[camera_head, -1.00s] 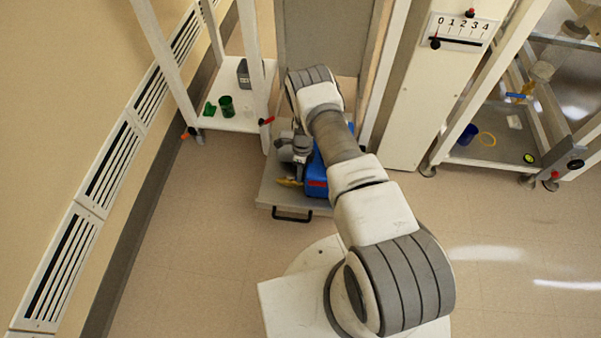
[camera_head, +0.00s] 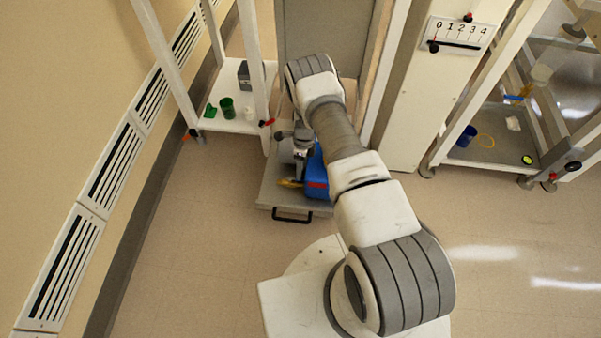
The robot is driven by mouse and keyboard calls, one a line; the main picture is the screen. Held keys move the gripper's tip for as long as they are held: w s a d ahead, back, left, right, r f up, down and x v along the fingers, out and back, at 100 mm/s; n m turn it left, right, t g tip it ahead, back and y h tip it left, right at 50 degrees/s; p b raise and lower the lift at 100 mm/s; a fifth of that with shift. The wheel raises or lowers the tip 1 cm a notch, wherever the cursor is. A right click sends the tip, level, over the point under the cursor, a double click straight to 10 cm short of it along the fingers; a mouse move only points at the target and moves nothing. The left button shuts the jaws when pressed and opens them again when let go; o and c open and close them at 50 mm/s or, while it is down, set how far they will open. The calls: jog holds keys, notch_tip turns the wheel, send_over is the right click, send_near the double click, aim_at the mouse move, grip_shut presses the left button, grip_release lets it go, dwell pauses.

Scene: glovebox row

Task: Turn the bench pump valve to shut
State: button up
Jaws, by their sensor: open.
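A blue pump body (camera_head: 318,177) with a red patch sits on a grey pull-out tray (camera_head: 270,192) under the middle bay. A small yellow piece (camera_head: 290,183), perhaps the valve handle, shows at its left side. Its exact setting cannot be made out. My gripper (camera_head: 299,174) points down just above and beside the yellow piece, at the left of the blue body. It is open, with nothing seen between the fingers. Whether it touches the yellow piece cannot be told. My wrist and forearm hide part of the pump.
A white shelf (camera_head: 236,123) at left holds a green cup (camera_head: 227,107) and a dark container (camera_head: 244,75). A white panel with a 0–4 scale (camera_head: 459,32) stands at right. A right-hand tray holds a blue cup (camera_head: 467,135). The front floor is clear.

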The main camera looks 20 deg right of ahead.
notch_tip(320, 180, up, 13)
jog(key=w+d+p, duration=0.1)
jog(key=w+p, duration=0.1)
jog(key=p, duration=0.1)
jog(key=shift+w+d+p, duration=0.15)
jog(key=shift+p, duration=0.15)
